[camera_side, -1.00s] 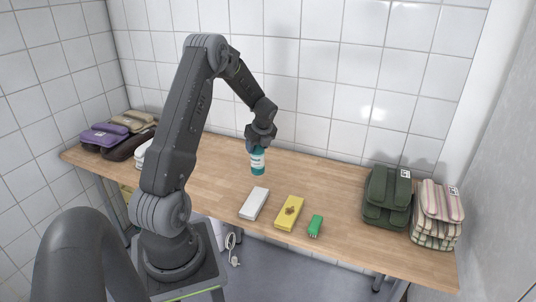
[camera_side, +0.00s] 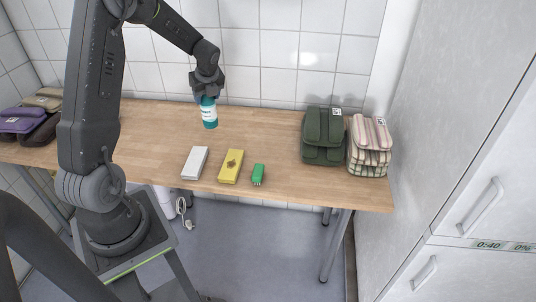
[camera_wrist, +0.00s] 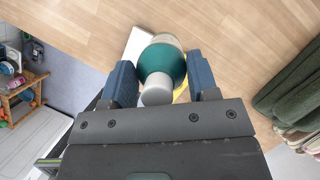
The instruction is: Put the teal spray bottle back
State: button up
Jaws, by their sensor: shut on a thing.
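The teal spray bottle (camera_side: 209,115) hangs upright below my gripper (camera_side: 207,95) over the back part of the wooden table. In the wrist view the teal bottle (camera_wrist: 165,60) sits between the two blue fingers of my gripper (camera_wrist: 162,85), with its pale cap toward the camera. My gripper is shut on the bottle. I cannot tell whether its base touches the table. The top of the bottle is hidden by the fingers in the side view.
A white box (camera_side: 195,162), a yellow box (camera_side: 231,166) and a green brush-like item (camera_side: 258,174) lie along the front of the wooden table (camera_side: 270,140). Green (camera_side: 323,140) and striped (camera_side: 368,150) folded bundles stand at right. Purple and brown bundles (camera_side: 22,122) lie at left.

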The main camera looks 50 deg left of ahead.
jog(key=w+d+m, duration=0.2)
jog(key=w+d, duration=0.4)
jog(key=d, duration=0.1)
jog(key=w+d+f, duration=0.8)
jog(key=f, duration=0.3)
jog(key=shift+w+t, duration=0.35)
jog(key=shift+t, duration=0.05)
jog(key=shift+d, duration=0.1)
jog(key=o, duration=1.4)
jog(key=shift+f, duration=0.1)
